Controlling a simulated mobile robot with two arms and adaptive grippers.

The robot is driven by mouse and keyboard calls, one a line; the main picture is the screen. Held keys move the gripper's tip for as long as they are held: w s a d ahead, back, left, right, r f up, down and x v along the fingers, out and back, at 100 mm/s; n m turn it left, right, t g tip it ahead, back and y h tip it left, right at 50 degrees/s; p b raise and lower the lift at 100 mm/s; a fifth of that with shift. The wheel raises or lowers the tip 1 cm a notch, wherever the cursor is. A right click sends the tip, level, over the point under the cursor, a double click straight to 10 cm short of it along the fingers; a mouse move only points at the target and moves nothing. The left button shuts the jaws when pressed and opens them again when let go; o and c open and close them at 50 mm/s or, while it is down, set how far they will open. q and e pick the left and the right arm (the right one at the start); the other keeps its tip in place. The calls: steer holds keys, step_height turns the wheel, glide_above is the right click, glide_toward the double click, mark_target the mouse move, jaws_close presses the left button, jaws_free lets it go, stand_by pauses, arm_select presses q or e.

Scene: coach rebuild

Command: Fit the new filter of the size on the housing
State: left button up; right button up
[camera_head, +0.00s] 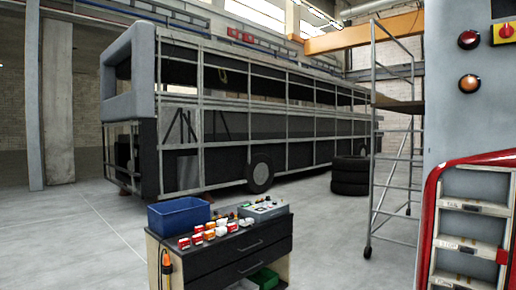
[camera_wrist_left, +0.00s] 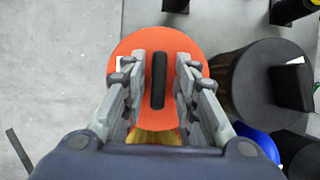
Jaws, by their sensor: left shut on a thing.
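In the left wrist view, my left gripper (camera_wrist_left: 160,62) is shut on an orange round filter (camera_wrist_left: 150,41), with its fingers on either side of the black bar handle on top. A strip of yellow shows below the orange cap, between the fingers. A dark, wider cylinder (camera_wrist_left: 245,92) with a black handle stands to the right of it, apart from my gripper. I cannot tell whether the held filter rests on something. No size mark is readable. Neither gripper shows in the head view, and I cannot make out a filter housing there.
A stripped bus frame (camera_head: 235,115), stacked tyres (camera_head: 350,175), rolling steps (camera_head: 392,150) and a red-framed rack (camera_head: 470,235) stand around. Floor at left is clear.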

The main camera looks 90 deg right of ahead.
arm_select(q)
steer(key=shift+s+d+f, duration=0.1)
steer(key=shift+s+f, duration=0.1)
steer(key=shift+f, duration=0.25)
jaws_close()
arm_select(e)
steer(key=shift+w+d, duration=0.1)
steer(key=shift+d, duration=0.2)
arm_select(q)
steer(key=shift+r, duration=0.1)
steer(key=shift+w+r+p, duration=0.3)
steer(key=shift+r+p, duration=0.3)
steer(key=shift+r, duration=0.2)
steer(key=shift+r+p, duration=1.2)
steer(key=shift+r, duration=1.15)
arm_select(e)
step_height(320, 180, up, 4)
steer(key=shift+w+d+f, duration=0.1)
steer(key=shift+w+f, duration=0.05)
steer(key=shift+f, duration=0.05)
